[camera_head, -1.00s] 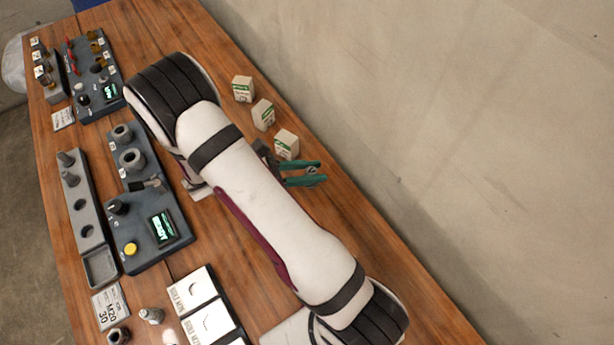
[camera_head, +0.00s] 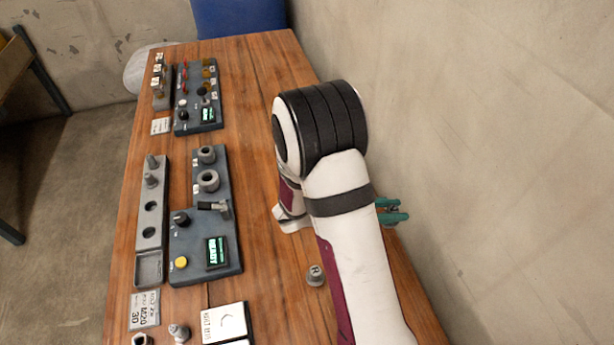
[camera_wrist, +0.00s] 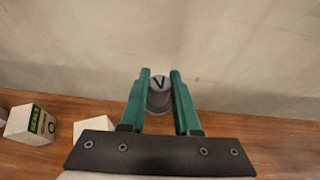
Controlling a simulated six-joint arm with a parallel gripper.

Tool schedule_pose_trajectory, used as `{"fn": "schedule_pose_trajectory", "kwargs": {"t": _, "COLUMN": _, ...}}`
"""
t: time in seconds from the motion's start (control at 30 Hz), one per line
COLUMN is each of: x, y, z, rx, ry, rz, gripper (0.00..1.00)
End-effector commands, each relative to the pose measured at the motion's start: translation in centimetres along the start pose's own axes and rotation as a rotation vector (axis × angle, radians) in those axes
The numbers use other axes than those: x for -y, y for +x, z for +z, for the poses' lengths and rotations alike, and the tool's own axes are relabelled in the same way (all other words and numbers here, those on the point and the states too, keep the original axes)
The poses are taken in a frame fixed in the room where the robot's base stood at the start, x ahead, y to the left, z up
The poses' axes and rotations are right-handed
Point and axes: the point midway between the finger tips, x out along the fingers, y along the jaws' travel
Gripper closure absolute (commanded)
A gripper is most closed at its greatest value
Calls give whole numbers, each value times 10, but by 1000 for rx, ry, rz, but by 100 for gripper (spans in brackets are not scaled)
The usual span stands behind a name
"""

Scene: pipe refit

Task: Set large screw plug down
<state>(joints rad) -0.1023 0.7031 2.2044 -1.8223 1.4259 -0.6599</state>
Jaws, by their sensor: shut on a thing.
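My gripper (camera_wrist: 160,75) is shut on the large screw plug (camera_wrist: 158,98), a short grey cylinder with a dark V-like mark on its end. The plug sits between the two green fingers in the wrist view, with the bare wall behind it. In the head view my gripper (camera_head: 393,210) shows its green fingers past the right side of my arm, near the table's wall-side edge. The plug cannot be made out there. Whether it touches the table cannot be told.
A dark fixture (camera_head: 195,245) with sockets and a lit screen stands on the wooden table (camera_head: 262,75). A grey rack (camera_head: 151,220) is left of it. A small grey piece marked R (camera_head: 316,275) stands beside my arm.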

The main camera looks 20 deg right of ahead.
Motion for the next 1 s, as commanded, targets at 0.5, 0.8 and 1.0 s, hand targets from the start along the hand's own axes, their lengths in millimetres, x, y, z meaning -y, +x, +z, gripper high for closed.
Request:
{"fn": "schedule_pose_trajectory", "kwargs": {"t": 0.5, "x": -211, "y": -57, "z": -5, "rx": 1, "ry": -202, "rz": 481, "gripper": 100}}
{"fn": "schedule_pose_trajectory", "kwargs": {"t": 0.8, "x": -260, "y": -102, "z": -80, "rx": 0, "ry": -205, "rz": 486, "gripper": 100}}
{"fn": "schedule_pose_trajectory", "kwargs": {"t": 1.0, "x": -275, "y": -113, "z": -108, "rx": -1, "ry": -205, "rz": 481, "gripper": 100}}
